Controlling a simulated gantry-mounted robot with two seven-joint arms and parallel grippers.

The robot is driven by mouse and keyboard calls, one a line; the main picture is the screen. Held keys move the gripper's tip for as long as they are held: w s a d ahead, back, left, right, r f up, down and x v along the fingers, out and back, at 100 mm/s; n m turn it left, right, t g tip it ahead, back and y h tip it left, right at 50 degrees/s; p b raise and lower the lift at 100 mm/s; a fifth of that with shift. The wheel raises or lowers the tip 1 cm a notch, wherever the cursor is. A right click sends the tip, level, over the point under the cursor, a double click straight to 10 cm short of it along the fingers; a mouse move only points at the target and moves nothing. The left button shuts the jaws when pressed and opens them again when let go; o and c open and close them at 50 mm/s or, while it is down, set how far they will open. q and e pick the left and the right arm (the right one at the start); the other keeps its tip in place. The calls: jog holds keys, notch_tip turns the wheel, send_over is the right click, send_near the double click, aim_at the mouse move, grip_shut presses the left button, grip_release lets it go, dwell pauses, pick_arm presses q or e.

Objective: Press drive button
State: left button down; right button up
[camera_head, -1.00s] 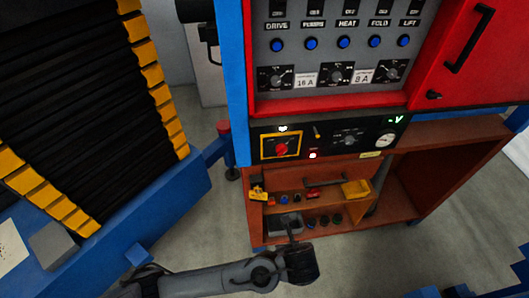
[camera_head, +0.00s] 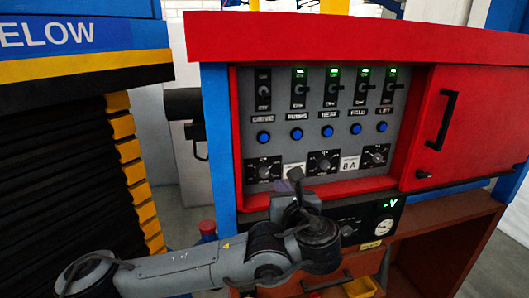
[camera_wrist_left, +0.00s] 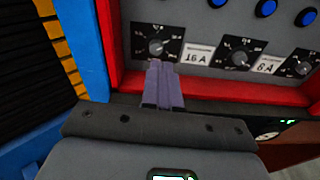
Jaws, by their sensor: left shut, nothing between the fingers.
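The drive button is the blue round button (camera_head: 263,137) at the left end of a row of blue buttons, under the label DRIVE (camera_head: 262,119) on the grey panel. My left gripper (camera_head: 295,175) is in front of the panel's lower part, below and to the right of this button and apart from it. In the left wrist view my left gripper (camera_wrist_left: 162,66) shows its purple fingers shut and empty, pointing at the panel near the left dial (camera_wrist_left: 156,47). The drive button cannot be made out in the wrist view. My right gripper is in neither view.
The panel sits in a red frame (camera_head: 355,186) with a blue post (camera_head: 220,140) on its left. A red door with a black handle (camera_head: 441,120) is on the right. Dials (camera_head: 322,163) line the panel below the buttons. A gauge (camera_head: 384,227) is lower right.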

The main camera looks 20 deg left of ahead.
pick_arm(q)
notch_tip(320, 180, up, 6)
jog(key=shift+s+a+r+n+t+y, duration=0.15)
jog(key=shift+s+n+t+y, duration=0.15)
jog(key=shift+t, duration=0.1)
jog(key=p, duration=0.5)
send_near(264, 138)
jog(key=x, duration=0.6)
jog(key=shift+w+a, duration=0.2)
jog(key=shift+w, duration=0.1)
jog(key=shift+w, duration=0.1)
